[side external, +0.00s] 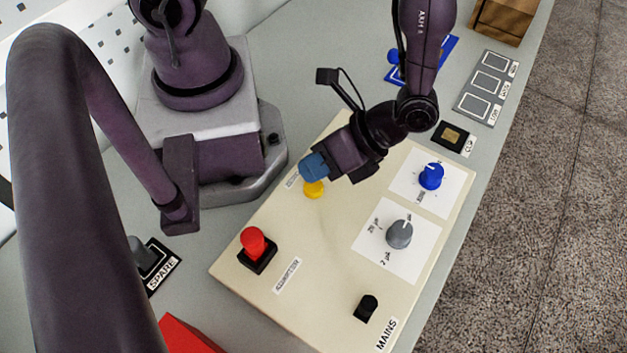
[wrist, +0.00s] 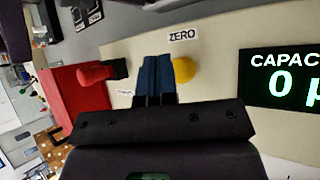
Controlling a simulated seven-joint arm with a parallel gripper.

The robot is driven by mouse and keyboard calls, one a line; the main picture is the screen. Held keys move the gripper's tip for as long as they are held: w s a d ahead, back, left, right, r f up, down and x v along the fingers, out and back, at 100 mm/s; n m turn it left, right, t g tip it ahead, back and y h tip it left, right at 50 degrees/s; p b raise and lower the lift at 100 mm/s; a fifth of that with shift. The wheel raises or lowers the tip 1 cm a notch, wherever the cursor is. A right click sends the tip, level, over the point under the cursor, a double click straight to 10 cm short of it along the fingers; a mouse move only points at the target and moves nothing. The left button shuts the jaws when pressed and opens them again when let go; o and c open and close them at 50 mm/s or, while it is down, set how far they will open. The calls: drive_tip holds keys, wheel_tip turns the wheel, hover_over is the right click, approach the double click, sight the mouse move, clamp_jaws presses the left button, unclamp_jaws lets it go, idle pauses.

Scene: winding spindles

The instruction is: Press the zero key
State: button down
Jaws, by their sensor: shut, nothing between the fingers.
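The zero key is a round yellow button (side external: 313,189) on the cream panel (side external: 325,262). In the wrist view the yellow button (wrist: 184,70) sits below a ZERO label (wrist: 183,35). My gripper (side external: 314,166) has blue fingertips closed together, with nothing between them. In the side view the fingertips overlap the button's upper edge. In the wrist view the blue fingers (wrist: 156,78) are just left of the button and partly cover its left side. I cannot tell whether they touch it.
A red knob (side external: 252,243), grey dial (side external: 399,235), blue dial (side external: 431,177) and black MAINS switch (side external: 366,307) rise from the panel. A display (wrist: 284,80) reads 0, its unit cut off. A grey SPARE knob (side external: 141,254) and red object (side external: 188,338) lie off-panel.

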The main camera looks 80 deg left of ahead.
sight(315, 183)
drive_tip(key=shift+r, duration=2.45)
drive_tip(key=shift+a+n, duration=0.3)
drive_tip(key=shift+n, duration=0.4)
drive_tip(key=w+a+r+n+t, duration=0.1)
drive_tip(key=a+r+n+t, duration=0.2)
drive_tip(key=r, duration=0.4)
drive_tip(key=w+a+r+n+t+h, duration=0.1)
drive_tip(key=w+a+r+n+t, duration=0.1)
drive_tip(key=a+r+t, duration=0.3)
drive_tip(key=w+a+r+n+t, duration=0.2)
drive_tip(key=a+r+n+t, duration=0.2)
drive_tip(key=r, duration=0.7)
drive_tip(key=t, duration=0.2)
drive_tip(key=shift+a+t, duration=0.15)
drive_tip(key=shift+t, duration=0.15)
